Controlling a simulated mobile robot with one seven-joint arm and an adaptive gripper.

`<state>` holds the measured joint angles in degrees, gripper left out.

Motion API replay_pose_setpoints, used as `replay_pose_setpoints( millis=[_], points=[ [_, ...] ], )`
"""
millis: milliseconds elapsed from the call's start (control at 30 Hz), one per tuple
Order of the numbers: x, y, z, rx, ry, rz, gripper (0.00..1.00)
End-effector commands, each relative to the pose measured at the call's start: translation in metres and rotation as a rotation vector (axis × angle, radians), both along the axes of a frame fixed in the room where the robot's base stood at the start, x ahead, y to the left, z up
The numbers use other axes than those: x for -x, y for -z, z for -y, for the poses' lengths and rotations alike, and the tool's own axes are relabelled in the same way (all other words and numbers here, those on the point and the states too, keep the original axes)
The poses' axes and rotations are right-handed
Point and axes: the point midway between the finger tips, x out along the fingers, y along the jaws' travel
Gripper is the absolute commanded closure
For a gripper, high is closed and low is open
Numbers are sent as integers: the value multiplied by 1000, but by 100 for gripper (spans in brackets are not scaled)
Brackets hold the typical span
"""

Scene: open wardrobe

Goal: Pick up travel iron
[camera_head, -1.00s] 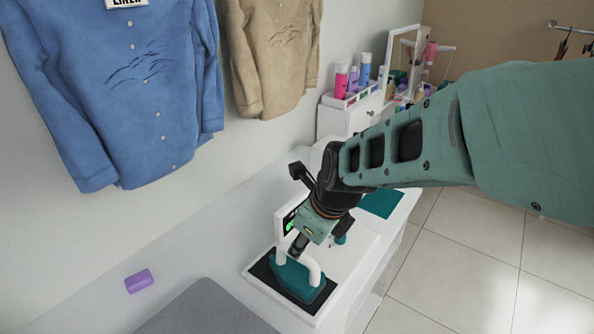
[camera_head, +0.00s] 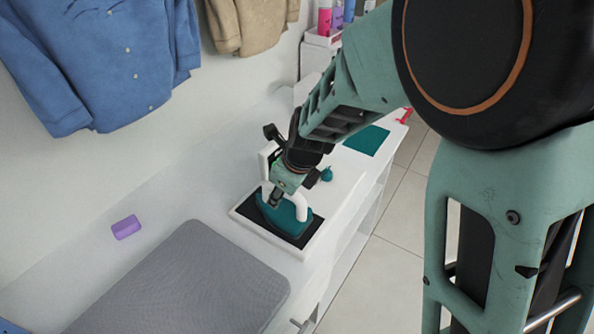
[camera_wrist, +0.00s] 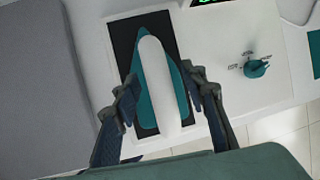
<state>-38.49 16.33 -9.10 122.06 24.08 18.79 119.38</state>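The travel iron (camera_head: 285,214) has a teal body and a thick white handle. It sits on a black pad in a white base (camera_head: 252,229) on the white counter. In the wrist view the iron (camera_wrist: 179,75) points away from me, its handle running lengthwise between my fingers. My gripper (camera_wrist: 164,100) is open, one finger on each side of the handle, with a visible gap on the left side and a narrower one on the right. In the head view my gripper (camera_head: 276,198) is just above the iron; its fingertips are partly hidden there.
A teal knob (camera_wrist: 255,68) stands on the base right of the iron. A grey padded board (camera_head: 190,285) lies in front, with a purple block (camera_head: 126,227) to its left. A teal mat (camera_head: 367,140) lies farther back. Shirts (camera_head: 105,55) hang on the wall.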

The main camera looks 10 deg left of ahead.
Motion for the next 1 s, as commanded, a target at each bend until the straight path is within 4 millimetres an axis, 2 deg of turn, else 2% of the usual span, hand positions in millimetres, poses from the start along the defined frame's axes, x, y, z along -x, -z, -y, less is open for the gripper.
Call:
replay_pose_setpoints(
  millis=[167, 500, 833, 1000],
  points=[
    [0, -1, 0, -1, 0, 1, 62],
    [0, -1, 0, -1, 0, 1, 99],
    [-2, -6, -1, -2, 0, 5, 100],
    [-2, -30, -2, -5, -1, 9, 100]
  ],
)
